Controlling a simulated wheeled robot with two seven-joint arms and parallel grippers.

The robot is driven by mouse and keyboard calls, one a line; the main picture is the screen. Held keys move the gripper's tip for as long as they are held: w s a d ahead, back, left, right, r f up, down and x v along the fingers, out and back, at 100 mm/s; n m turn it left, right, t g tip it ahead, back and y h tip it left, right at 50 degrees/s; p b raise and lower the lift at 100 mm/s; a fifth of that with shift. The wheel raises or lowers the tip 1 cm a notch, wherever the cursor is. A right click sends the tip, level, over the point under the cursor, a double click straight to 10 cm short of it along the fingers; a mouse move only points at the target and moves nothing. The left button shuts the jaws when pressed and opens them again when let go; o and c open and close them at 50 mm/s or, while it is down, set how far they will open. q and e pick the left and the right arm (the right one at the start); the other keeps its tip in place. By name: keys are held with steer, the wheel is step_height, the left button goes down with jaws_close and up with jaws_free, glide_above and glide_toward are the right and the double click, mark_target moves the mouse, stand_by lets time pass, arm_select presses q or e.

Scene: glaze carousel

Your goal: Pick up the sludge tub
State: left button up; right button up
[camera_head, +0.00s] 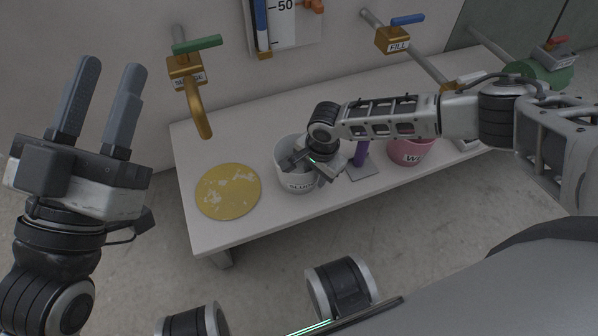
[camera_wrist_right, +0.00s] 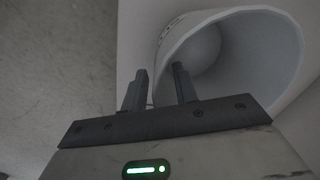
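The sludge tub (camera_head: 298,184) is a white tub with a dark label on its front, upright on the bench in the head view. Its open mouth and pale inner wall (camera_wrist_right: 262,50) fill the upper right of the right wrist view. My right gripper (camera_head: 292,162) is at the tub's rim and hides part of its mouth. In the right wrist view its two fingers (camera_wrist_right: 160,72) stand apart, one outside the tub wall and one over the mouth; contact cannot be told. My left gripper (camera_head: 108,65) is open and empty, raised left of the bench.
A yellow round disc (camera_head: 228,191) lies left of the tub on the white bench (camera_head: 225,232). A purple post (camera_head: 361,152) and a pink tub (camera_head: 408,150) stand to the right. A brass tap (camera_head: 197,105) hangs over the back left; the fill tap (camera_head: 393,40) is further right.

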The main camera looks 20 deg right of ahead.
steer(key=shift+f, duration=0.1)
jaws_close()
stand_by(0.3)
